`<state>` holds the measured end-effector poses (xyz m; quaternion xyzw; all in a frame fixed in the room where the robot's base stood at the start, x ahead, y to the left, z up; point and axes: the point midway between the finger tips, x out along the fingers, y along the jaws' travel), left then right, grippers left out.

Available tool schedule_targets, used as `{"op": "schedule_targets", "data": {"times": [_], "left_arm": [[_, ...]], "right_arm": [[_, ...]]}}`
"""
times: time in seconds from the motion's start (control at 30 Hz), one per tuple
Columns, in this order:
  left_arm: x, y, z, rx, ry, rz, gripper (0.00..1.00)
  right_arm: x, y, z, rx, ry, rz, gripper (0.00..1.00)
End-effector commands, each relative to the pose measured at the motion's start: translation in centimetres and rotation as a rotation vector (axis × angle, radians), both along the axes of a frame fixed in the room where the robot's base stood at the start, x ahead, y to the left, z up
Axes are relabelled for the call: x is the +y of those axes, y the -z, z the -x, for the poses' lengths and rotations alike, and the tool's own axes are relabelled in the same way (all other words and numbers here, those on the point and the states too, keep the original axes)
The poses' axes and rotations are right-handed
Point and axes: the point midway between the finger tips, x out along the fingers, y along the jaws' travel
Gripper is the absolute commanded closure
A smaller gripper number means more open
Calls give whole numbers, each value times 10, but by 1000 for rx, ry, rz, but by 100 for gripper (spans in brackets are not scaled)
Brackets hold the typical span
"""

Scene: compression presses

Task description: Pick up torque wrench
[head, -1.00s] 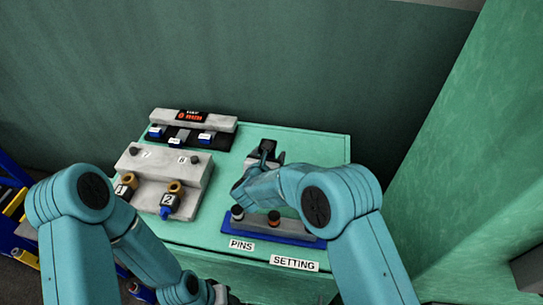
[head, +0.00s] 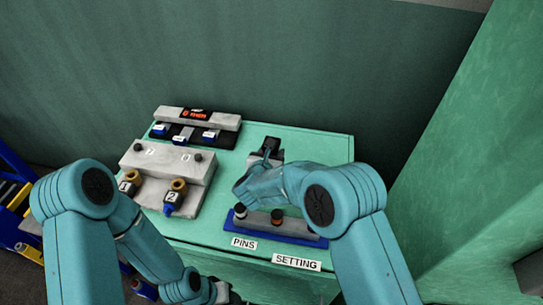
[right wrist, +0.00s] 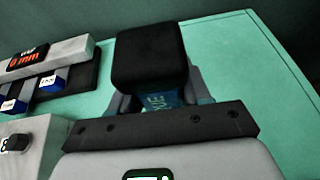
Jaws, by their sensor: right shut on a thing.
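My right gripper (head: 266,158) is over the back right part of the green bench top, mostly hidden behind its own arm in the head view. In the right wrist view the gripper (right wrist: 160,102) is shut on a dark thing with a black block-shaped end (right wrist: 152,55) and a blue lettered part between the fingers. I take this for the torque wrench; the rest of it is hidden. My left gripper (head: 222,292) is low at the front of the bench, cut off by the bottom edge, so its jaws cannot be made out.
The green bench top (head: 315,148) holds a grey block with a red display (head: 197,115), a stepped grey block with brass fittings (head: 158,172), and a blue tray with pins (head: 290,235). A green wall (head: 450,165) rises at the right. The back right bench corner is clear.

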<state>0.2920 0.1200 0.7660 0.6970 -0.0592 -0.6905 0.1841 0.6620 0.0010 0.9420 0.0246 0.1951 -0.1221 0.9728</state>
Motion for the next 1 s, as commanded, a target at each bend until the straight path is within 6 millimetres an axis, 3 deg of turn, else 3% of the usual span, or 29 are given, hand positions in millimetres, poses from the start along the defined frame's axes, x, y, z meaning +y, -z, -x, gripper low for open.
{"op": "schedule_targets", "data": {"times": [0.17,0.5,0.7,1.0], "left_arm": [[0,6,0,0,0,0,57],[0,20,0,0,0,0,57],[0,21,0,0,0,0,57],[0,21,0,0,0,0,57]], "right_arm": [[0,-26,-2,-13,0,-2,100],[0,-121,-1,-14,-1,-6,100],[0,-166,-2,-11,0,-3,100],[0,-196,-1,-7,0,0,100]]}}
